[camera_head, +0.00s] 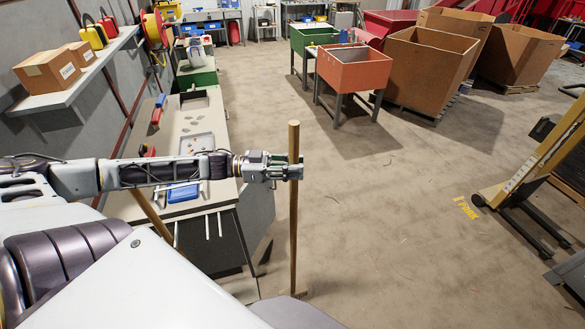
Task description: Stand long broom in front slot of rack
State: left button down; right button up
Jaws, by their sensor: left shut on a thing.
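The long broom (293,230) is a thin wooden pole that stands nearly upright in front of the bench. A small part of its foot (294,293) shows at floor level, partly hidden by my body. My left gripper (293,172) is shut around the upper part of the pole, with the arm reaching in from the left. Several white prongs (207,227) stick out at the near end of the bench, left of the broom; they may be the rack, but I cannot tell its slots. A second wooden pole (150,217) leans there, partly hidden by my arm. My right gripper is out of view.
The workbench (215,112) holds a blue tray (182,193) and small tools. A shelf (85,75) with boxes is on the left wall. Green (315,40) and orange (355,70) bins stand farther back. A yellow lift (540,160) stands at right. The middle floor is clear.

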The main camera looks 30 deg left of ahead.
pick_arm(q)
jog(key=w+d+f+n+t+y+b, duration=0.3)
jog(key=w+d+f+n+t+y, duration=0.1)
jog(key=w+d+n+t+y, duration=0.3)
jog(key=shift+w+f+n+t+y, duration=0.4)
jog(key=shift+w+n+t+y, duration=0.15)
jog(key=shift+y, duration=0.85)
jog(key=shift+w+d, duration=0.15)
jog(key=shift+d, duration=0.25)
